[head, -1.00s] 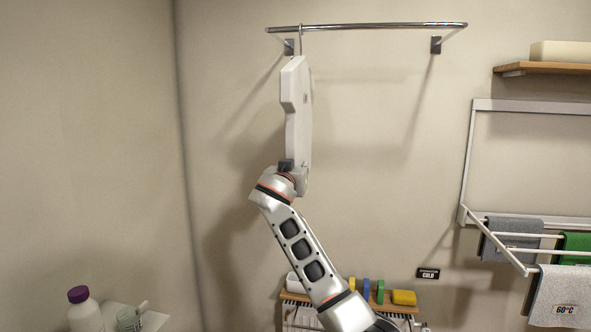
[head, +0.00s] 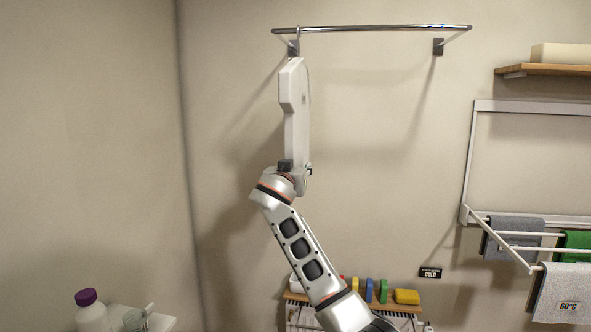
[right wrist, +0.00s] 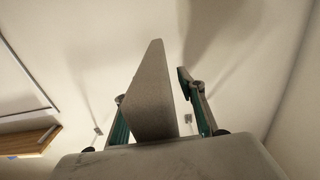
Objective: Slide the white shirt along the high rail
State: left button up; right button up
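The white shirt (head: 298,115) is a stiff, flat slab seen nearly edge-on. It hangs by a hook near the left end of the high metal rail (head: 380,28). My right arm reaches up from below, and my right gripper (head: 297,170) is at the shirt's lower end, largely hidden in the head view. In the right wrist view the shirt (right wrist: 153,95) stands between the two fingers of my right gripper (right wrist: 153,98). The left finger is close against it; a gap shows beside the right finger, so the gripper looks open around it. My left gripper is out of view.
The rail is clear to the right of the shirt. A wooden shelf (head: 545,69) and a drying rack (head: 475,165) with towels are at right. A small shelf with coloured items (head: 405,297) is below. A purple-capped bottle (head: 90,310) stands lower left.

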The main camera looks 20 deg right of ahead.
jog(key=v, duration=1.2)
